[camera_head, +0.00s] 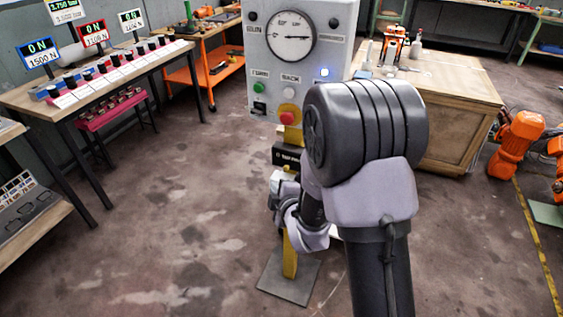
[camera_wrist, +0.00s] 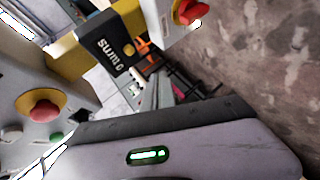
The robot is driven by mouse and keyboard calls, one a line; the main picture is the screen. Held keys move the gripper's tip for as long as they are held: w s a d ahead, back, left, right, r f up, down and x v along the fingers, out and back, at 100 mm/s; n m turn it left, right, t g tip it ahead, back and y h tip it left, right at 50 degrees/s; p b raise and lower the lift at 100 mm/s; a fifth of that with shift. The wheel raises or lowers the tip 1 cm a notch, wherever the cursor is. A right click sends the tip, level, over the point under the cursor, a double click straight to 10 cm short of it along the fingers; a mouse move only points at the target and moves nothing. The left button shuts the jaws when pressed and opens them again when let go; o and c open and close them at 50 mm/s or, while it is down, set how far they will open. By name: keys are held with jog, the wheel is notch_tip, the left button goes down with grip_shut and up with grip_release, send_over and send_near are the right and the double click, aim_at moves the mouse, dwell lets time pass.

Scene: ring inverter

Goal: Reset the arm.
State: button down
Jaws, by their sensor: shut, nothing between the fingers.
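My arm rises from the bottom centre of the head view, bent, with its large dark joint in front of the grey control panel (camera_head: 345,50). My gripper sits low beside the panel's yellow post (camera_head: 290,255); its fingers are mostly hidden by the arm in the head view. In the wrist view my gripper (camera_wrist: 160,88) shows narrow fingers close together with nothing between them. A black block with white lettering (camera_wrist: 105,45) is just beyond them. A red button on a yellow collar (camera_wrist: 43,110) is at the left. Contact with the panel cannot be told.
The panel carries a round gauge (camera_head: 290,36), a green button (camera_head: 259,88) and a red button (camera_head: 289,114). A long table (camera_head: 25,98) with signs stands left, a wooden workbench (camera_head: 450,130) right. Orange robot arms (camera_head: 517,140) are at far right. Floor at left-centre is clear.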

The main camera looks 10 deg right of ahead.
jog(key=s+d+r+m+g+h, duration=0.1)
jog(key=s+d+r+m+g, duration=0.15)
jog(key=s+r+m, duration=0.85)
jog(key=s+a+r+m+g, duration=0.1)
jog(key=s+a+r+m, duration=0.1)
jog(key=s, duration=0.4)
jog(key=s+a+r+m+g+y, duration=0.1)
jog(key=s+a+r+m+g, duration=0.1)
jog(key=s, duration=0.5)
jog(key=s+a+r+m+g+y, duration=0.1)
jog(key=s+a+r+m, duration=0.1)
jog(key=s+m, duration=0.2)
jog(key=s, duration=0.3)
jog(key=shift+s+g, duration=0.15)
jog(key=shift+g, duration=0.2)
